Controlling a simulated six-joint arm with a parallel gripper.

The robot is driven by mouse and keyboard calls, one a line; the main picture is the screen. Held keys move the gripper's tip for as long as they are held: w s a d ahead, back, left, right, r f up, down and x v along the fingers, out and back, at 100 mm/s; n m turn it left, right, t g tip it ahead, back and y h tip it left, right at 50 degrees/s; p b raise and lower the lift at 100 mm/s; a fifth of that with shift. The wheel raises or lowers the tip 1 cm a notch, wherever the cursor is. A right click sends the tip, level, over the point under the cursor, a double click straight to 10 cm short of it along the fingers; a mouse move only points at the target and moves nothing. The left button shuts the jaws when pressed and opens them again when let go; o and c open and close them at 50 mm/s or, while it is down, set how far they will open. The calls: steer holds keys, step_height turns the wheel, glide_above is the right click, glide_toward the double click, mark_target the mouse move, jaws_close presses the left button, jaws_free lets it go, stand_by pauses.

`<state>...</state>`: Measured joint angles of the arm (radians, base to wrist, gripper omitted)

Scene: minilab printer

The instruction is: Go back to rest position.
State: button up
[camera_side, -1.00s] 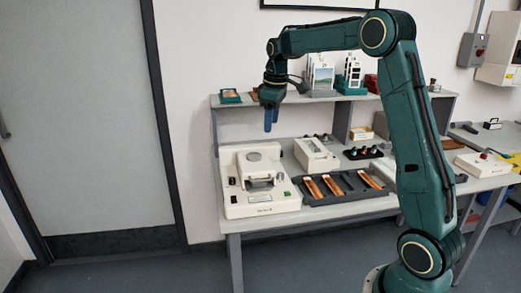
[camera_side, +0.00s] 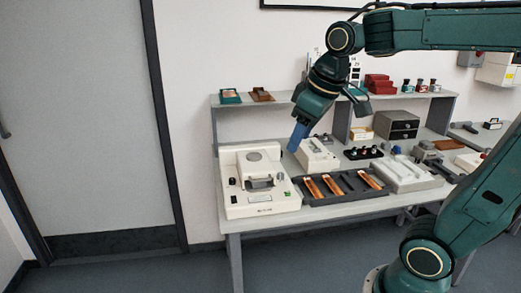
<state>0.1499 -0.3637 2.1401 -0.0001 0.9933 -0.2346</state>
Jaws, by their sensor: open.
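My gripper (camera_side: 298,137) points down and to the left in the side view, with blue fingers. It hangs above the bench, in front of the shelf and between the left white machine and the white box behind the tray. I see nothing held in it. The fingers overlap in this view, so the gap between them is hard to see. My arm reaches in from the right edge, with its forearm high across the upper right.
A white machine (camera_side: 257,203) stands at the bench's left end. A dark tray (camera_side: 330,197) holds several orange-brown strips. A white box (camera_side: 318,154) stands behind it. A white tray (camera_side: 407,176) lies to the right. The shelf (camera_side: 285,99) bears small items. Floor at left is clear.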

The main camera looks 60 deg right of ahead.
steer(key=s+a+f, duration=0.2)
steer(key=s, duration=0.3)
steer(key=s+a+f+m+t, duration=0.1)
steer(key=s+a+f, duration=0.1)
steer(key=s, duration=0.3)
steer(key=shift+f+y, duration=0.3)
steer(key=shift+f, duration=0.05)
steer(key=shift+a, duration=0.1)
